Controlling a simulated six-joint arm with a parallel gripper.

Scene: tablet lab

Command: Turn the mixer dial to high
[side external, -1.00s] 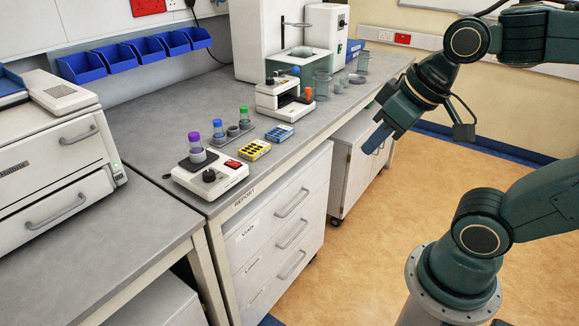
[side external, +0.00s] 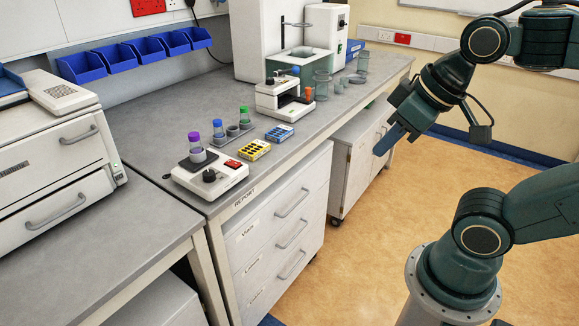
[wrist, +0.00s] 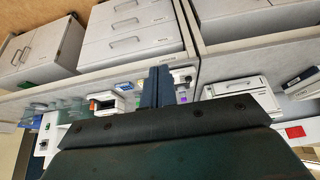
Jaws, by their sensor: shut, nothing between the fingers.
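The mixer (side external: 217,174) is a white box at the front edge of the grey bench in the side view, with a red switch (side external: 232,164). Its black dial (side external: 209,175) is on top near the front; which way it points is too small to tell. A purple-capped vial (side external: 195,148) stands on the mixer's dark plate. My gripper (side external: 381,150) is shut and empty, in the air in front of the bench, well to the right of the mixer. In the wrist view my gripper (wrist: 157,72) partly hides the bench, and the dial cannot be made out clearly.
Blue-capped and green-capped vials (side external: 244,115) stand behind the mixer. A yellow rack (side external: 254,150) and a blue rack (side external: 279,133) lie to its right. A white device (side external: 283,98) stands farther along. Drawers (side external: 275,235) are below. The space before the bench is clear.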

